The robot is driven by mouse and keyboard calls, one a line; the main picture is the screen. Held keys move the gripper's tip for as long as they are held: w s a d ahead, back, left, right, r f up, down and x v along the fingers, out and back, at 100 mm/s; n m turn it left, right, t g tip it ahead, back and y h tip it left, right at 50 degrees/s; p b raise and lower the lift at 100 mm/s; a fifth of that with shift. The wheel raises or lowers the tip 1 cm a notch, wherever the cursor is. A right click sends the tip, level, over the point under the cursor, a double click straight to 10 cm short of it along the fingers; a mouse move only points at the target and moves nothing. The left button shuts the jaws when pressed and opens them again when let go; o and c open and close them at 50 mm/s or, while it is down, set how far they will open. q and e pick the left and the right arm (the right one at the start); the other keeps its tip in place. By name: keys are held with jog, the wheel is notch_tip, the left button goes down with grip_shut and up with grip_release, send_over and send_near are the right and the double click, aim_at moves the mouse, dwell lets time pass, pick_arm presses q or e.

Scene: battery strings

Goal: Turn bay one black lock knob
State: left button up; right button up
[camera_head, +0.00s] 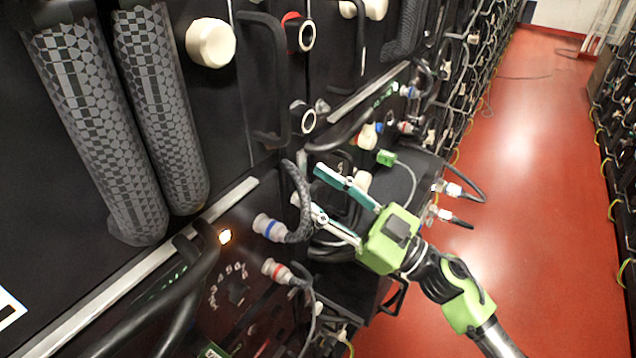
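A black round knob with a pale ring face (304,119) sits on the upper front panel of the nearest unit, and a similar knob with a red collar (299,33) is above it. A black dial knob (237,291) with numbers around it is on the lower panel. I cannot tell for certain which is the bay one lock knob. My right gripper (307,187) comes in from the lower right. Its two teal fingers are apart, with nothing seen held between them, below the black ringed knob and near the cables. My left gripper is not in view.
A white round knob (211,43) and a black handle (264,75) are left of the ringed knobs. Blue-banded (269,227) and red-banded (277,270) cable plugs stick out below. Two thick patterned hoses (97,130) are at left. The red aisle floor (535,190) is open at right.

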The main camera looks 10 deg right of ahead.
jog(key=shift+a, duration=0.1)
jog(key=c, duration=1.1)
jog(key=shift+c, duration=0.2)
